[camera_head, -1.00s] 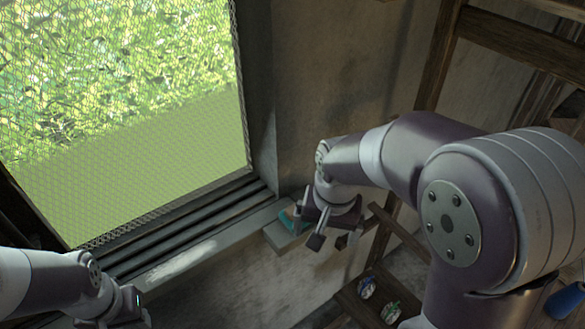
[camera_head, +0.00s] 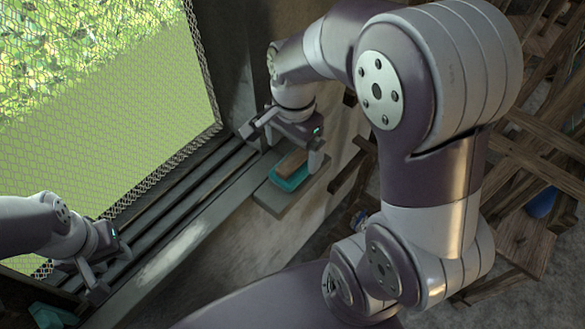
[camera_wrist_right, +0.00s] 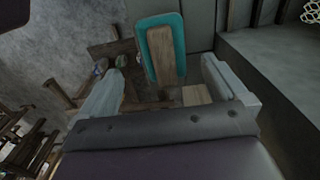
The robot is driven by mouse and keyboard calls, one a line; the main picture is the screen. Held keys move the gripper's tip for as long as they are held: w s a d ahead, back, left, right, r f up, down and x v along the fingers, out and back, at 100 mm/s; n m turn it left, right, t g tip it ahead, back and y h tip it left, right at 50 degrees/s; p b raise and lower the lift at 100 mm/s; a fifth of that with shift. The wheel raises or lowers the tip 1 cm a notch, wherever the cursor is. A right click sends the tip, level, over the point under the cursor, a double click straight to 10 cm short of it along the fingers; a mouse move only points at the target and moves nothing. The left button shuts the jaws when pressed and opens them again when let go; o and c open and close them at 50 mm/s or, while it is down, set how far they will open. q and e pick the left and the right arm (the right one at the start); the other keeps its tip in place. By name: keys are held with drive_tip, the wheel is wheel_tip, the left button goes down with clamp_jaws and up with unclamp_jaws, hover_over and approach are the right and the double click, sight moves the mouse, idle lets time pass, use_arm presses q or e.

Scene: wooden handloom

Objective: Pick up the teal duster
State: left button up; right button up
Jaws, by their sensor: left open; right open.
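The teal duster (camera_head: 287,183) has a wooden back and lies on a small ledge at the end of the window sill in the head view. My right gripper (camera_head: 282,148) is open just above it, with its fingers on either side. In the right wrist view the duster (camera_wrist_right: 177,30) shows as a teal pad with a wooden block, beyond and between the open fingers. I cannot tell whether the fingers touch it. My left gripper (camera_head: 80,272) is open and empty over the sill at the lower left.
The grey ledge (camera_head: 283,207) juts from the wall beside the meshed window (camera_head: 130,130). The long sill (camera_head: 180,240) runs to the lower left. Another teal object (camera_head: 48,315) is partly visible at the bottom left. Wooden furniture (camera_head: 515,240) stands at the right.

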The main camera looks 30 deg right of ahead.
sight(293, 159)
wheel_tip(293, 159, down, 6)
drive_tip(key=shift+w+d+r+p, duration=0.1)
drive_tip(key=shift+w+d+p, duration=0.05)
drive_tip(key=shift+p, duration=0.3)
drive_tip(key=shift+w+f, duration=0.2)
drive_tip(key=shift+r, duration=0.1)
drive_tip(key=c, duration=1.1)
drive_tip(key=shift+c, duration=0.2)
wheel_tip(293, 159, up, 10)
